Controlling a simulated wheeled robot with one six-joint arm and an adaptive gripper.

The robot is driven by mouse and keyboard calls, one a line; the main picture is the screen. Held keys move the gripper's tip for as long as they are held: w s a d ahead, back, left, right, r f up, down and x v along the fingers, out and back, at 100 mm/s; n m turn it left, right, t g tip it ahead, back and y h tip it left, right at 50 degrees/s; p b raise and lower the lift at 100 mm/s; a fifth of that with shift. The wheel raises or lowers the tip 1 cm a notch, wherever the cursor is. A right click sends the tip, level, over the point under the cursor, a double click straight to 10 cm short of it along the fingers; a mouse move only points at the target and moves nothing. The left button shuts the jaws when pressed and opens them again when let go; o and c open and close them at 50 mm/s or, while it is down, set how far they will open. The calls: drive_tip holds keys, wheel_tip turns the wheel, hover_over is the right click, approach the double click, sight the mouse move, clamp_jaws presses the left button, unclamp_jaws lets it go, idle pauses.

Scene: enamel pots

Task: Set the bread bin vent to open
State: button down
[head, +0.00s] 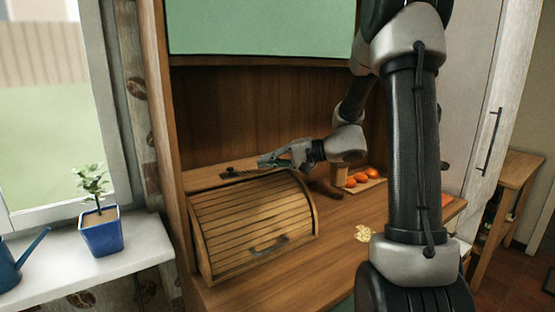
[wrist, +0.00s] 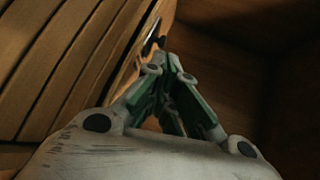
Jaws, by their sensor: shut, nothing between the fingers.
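The bread bin (head: 254,218) is wooden with a slatted roll front and a dark handle, and stands on the cabinet's worktop. Its slats also show at the left of the wrist view (wrist: 50,65). A dark vent strip (head: 236,173) with a small knob lies at the bin's top back edge. My gripper (head: 262,163) is shut and empty, with its tips at the right end of that strip. In the wrist view, a small dark piece (wrist: 151,38) shows just past my fingertips. I cannot tell whether they touch it, nor read the vent's setting.
Several oranges (head: 364,178) sit on a board behind my arm, near a wooden cup (head: 338,176). A blue plant pot (head: 101,231) and a blue watering can (head: 20,265) stand on the windowsill. The worktop before the bin is clear.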

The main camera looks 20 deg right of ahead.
sight(241, 174)
drive_tip(key=x, duration=0.7)
drive_tip(key=shift+w+a+f, duration=0.1)
drive_tip(key=shift+w+a, duration=0.1)
drive_tip(key=shift+a, duration=0.05)
drive_tip(key=shift+w+a, duration=0.1)
drive_tip(key=shift+a, duration=0.45)
drive_tip(key=shift+f, duration=0.1)
drive_tip(key=shift+d, duration=0.15)
